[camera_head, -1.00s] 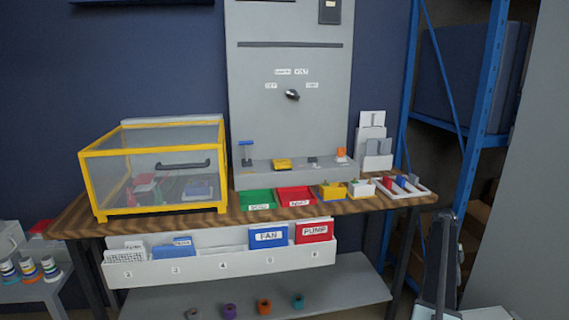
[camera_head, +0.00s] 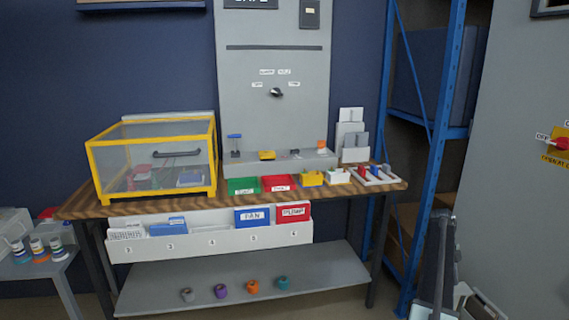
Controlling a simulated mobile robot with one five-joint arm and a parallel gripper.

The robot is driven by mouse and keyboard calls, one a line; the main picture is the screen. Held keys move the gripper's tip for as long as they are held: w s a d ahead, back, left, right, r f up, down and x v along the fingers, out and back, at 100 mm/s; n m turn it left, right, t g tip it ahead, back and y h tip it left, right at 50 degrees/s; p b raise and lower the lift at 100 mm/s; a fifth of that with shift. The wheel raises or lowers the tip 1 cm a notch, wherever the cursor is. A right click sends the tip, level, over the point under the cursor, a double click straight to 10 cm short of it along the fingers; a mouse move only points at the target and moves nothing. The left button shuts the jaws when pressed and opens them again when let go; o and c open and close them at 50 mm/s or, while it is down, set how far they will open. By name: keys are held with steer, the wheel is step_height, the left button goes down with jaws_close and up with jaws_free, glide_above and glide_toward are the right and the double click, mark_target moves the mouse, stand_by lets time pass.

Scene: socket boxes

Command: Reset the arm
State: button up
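My arm (camera_head: 437,262) stands at the lower right of the head view, in front of the blue shelving. Its dark links point upward, and it is apart from the workbench. I cannot make out the gripper's fingers, so whether it is open or shut does not show. I see nothing clearly held.
A wooden workbench (camera_head: 120,207) carries a yellow-framed clear box (camera_head: 152,199), a green bin (camera_head: 242,186), a red bin (camera_head: 279,183) and smaller items. A file rack (camera_head: 215,242) hangs below. Several coloured rolls lie on the lower shelf (camera_head: 330,270). Blue shelving (camera_head: 448,100) stands right.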

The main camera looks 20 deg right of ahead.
steer(key=w+a+f+n+h+b, duration=0.1)
steer(key=w+a+f+n+b, duration=0.15)
steer(key=w+a, duration=1.1)
steer(key=w+a+f+n+t+b, duration=0.1)
steer(key=w+a+f+n, duration=0.2)
steer(key=a, duration=0.9)
steer(key=w+a+f+n+t+b, duration=0.15)
steer(key=w+a, duration=0.45)
steer(key=a, duration=0.6)
steer(key=s+a+f+n+b, duration=0.1)
steer(key=a+n, duration=0.3)
steer(key=a, duration=0.7)
steer(key=s+a+f+n+b, duration=0.15)
steer(key=a+n, duration=0.25)
steer(key=a, duration=0.6)
steer(key=s+a+n+t+y+b, duration=0.1)
steer(key=s+a+n, duration=0.4)
steer(key=a+n, duration=0.3)
steer(key=s+a+n+t+y, duration=0.1)
steer(key=s+a+n, duration=0.45)
steer(key=n, duration=0.45)
step_height(320, 180, up, 37)
steer(key=p, duration=3.8)
steer(key=shift+w+a+n, duration=0.15)
steer(key=shift+a+n, duration=0.15)
steer(key=shift+n, duration=0.1)
